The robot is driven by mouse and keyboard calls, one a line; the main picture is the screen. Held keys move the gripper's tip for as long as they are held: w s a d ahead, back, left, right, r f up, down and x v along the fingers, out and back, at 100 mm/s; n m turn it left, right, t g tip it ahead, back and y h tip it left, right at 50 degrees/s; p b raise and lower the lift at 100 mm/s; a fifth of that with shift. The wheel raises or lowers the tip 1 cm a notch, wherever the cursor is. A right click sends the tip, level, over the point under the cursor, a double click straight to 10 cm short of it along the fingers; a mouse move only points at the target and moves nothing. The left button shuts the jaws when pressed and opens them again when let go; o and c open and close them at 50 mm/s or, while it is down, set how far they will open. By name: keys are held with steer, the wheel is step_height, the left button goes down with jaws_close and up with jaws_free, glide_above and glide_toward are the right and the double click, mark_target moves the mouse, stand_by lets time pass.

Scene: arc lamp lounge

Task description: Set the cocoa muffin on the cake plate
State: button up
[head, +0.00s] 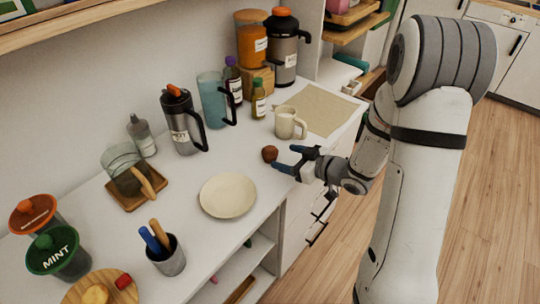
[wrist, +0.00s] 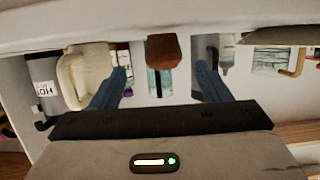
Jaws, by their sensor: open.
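The cocoa muffin (head: 270,153), small and dark brown, sits on the white counter just beyond my fingertips. In the wrist view the muffin (wrist: 164,50) shows upside down, between and ahead of the two blue fingers. My gripper (head: 286,158) is open and empty, reaching in low from the right side of the counter. It also shows in the wrist view (wrist: 162,76) with its fingers wide apart. The cake plate (head: 228,196), round, cream and empty, lies on the counter to the left of and nearer than the muffin.
A cream mug (head: 290,122) stands close behind my gripper, near a beige mat (head: 322,108). Bottles, a blue pitcher (head: 212,98) and a dark flask (head: 182,122) stand farther back. A utensil cup (head: 168,256) is left of the plate. The counter between muffin and plate is clear.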

mark_target(276, 155)
steer(key=x, duration=0.7)
steer(key=shift+s+a, duration=0.15)
steer(key=shift+a, duration=0.05)
steer(key=shift+c, duration=0.3)
